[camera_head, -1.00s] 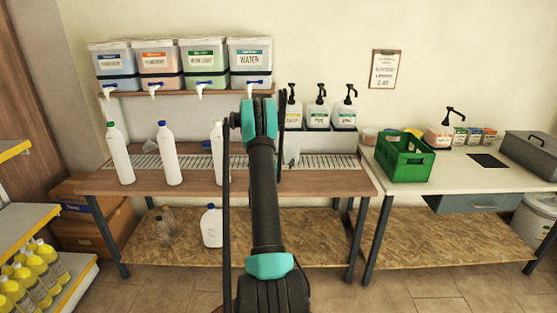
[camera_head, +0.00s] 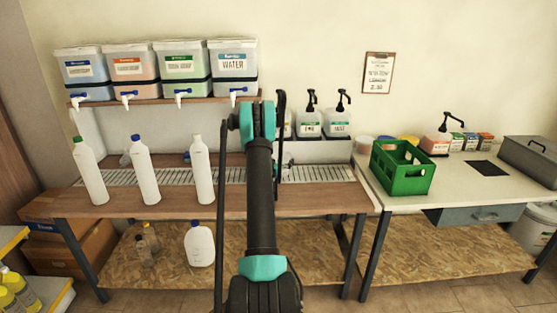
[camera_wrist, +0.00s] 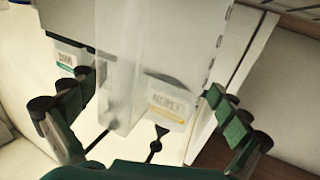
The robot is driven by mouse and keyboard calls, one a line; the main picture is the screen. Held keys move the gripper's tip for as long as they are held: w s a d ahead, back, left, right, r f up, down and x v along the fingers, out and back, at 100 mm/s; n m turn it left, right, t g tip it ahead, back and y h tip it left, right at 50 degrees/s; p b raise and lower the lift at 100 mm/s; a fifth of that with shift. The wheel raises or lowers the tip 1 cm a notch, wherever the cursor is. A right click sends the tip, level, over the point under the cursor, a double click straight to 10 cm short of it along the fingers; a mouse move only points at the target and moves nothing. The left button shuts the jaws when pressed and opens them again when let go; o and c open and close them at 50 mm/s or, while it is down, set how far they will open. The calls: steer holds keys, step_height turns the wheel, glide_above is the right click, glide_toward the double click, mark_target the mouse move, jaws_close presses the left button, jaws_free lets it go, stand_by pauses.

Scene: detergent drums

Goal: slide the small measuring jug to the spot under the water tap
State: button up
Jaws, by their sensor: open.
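The water container (camera_head: 232,68) stands at the right end of the wall shelf, its white tap with a blue handle (camera_head: 238,94) at the front. The slatted drip grate (camera_head: 318,174) runs along the bench below; my arm covers part of it under the tap. In the wrist view a clear, tall-sided vessel, apparently the small measuring jug (camera_wrist: 118,85), shows between the spread fingers of my gripper (camera_wrist: 152,92). The fingers are open, with visible gaps to it; I cannot tell its depth. In the head view my arm mostly hides the gripper and the jug.
Three white bottles (camera_head: 146,170) stand along the bench's left front. Pump bottles (camera_head: 310,122) stand behind the grate at the right; their labels show behind the jug in the wrist view. A green crate (camera_head: 402,168) sits on the right table.

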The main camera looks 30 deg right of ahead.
steer(key=c, duration=1.8)
steer(key=w+a, duration=0.8)
steer(key=a, duration=0.6)
steer(key=shift+w, duration=0.3)
stand_by(0.9)
steer(key=shift+a, duration=0.15)
steer(key=w+a, duration=0.2)
steer(key=a, duration=0.2)
steer(key=shift+w+a, duration=0.25)
steer(key=shift+w, duration=0.15)
stand_by(0.4)
steer(key=o, duration=1.8)
